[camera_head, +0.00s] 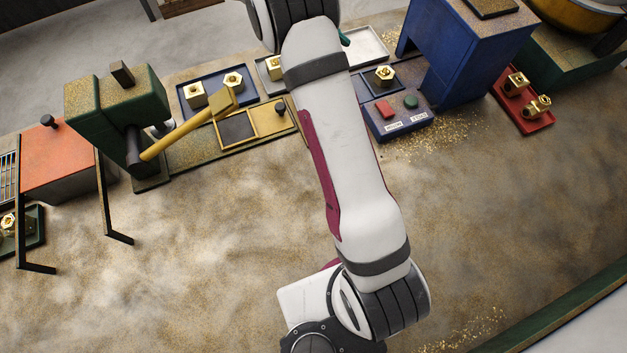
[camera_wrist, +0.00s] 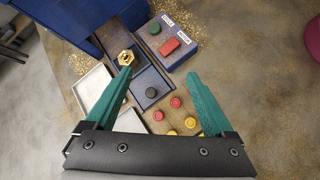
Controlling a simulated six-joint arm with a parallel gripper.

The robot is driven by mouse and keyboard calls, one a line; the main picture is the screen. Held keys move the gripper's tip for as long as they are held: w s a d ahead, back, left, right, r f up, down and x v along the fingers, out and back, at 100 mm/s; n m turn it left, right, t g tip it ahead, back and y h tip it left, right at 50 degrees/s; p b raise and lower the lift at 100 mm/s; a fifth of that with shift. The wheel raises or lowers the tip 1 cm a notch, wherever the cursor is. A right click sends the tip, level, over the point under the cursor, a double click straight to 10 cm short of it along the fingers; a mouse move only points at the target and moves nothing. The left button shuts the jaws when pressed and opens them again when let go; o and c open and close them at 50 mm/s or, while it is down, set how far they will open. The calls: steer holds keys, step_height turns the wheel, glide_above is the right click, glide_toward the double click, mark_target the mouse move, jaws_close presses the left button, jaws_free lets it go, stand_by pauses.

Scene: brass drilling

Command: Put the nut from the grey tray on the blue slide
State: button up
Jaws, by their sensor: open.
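A brass hex nut (camera_head: 384,73) sits on the dark blue slide (camera_head: 372,86) beside the button box. The nut (camera_wrist: 126,58) and the blue slide (camera_wrist: 146,78) also show in the wrist view. A pale grey tray (camera_head: 368,45) behind the slide looks empty; it shows left of the slide in the wrist view (camera_wrist: 93,85). Another small grey tray (camera_head: 262,72) holds a brass nut (camera_head: 274,66), partly behind my arm. My gripper (camera_wrist: 160,73) is open and empty, its left teal fingertip near the nut in the picture. In the head view my arm hides most of it.
The box with red and green buttons (camera_head: 403,112) and a tall blue machine (camera_head: 465,50) stand right of the slide. A blue tray (camera_head: 212,107) with brass parts and a yellow lever (camera_head: 185,130) are left.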

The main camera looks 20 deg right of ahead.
steer(key=s+a+r+m+t+y, duration=0.1)
steer(key=s+a+r+m+y, duration=0.1)
steer(key=s+a+r+m, duration=0.3)
steer(key=s+a+r+m+y, duration=0.1)
steer(key=s+a+r+y, duration=0.1)
steer(key=s, duration=0.6)
steer(key=s+a+f+m+t+y, duration=0.1)
steer(key=s+a+m+y, duration=0.2)
steer(key=s, duration=0.5)
steer(key=s+a+f+m+t+y, duration=0.1)
steer(key=s+a+m+y, duration=0.2)
steer(key=s+a+m, duration=0.2)
steer(key=s+a, duration=0.2)
steer(key=s, duration=0.2)
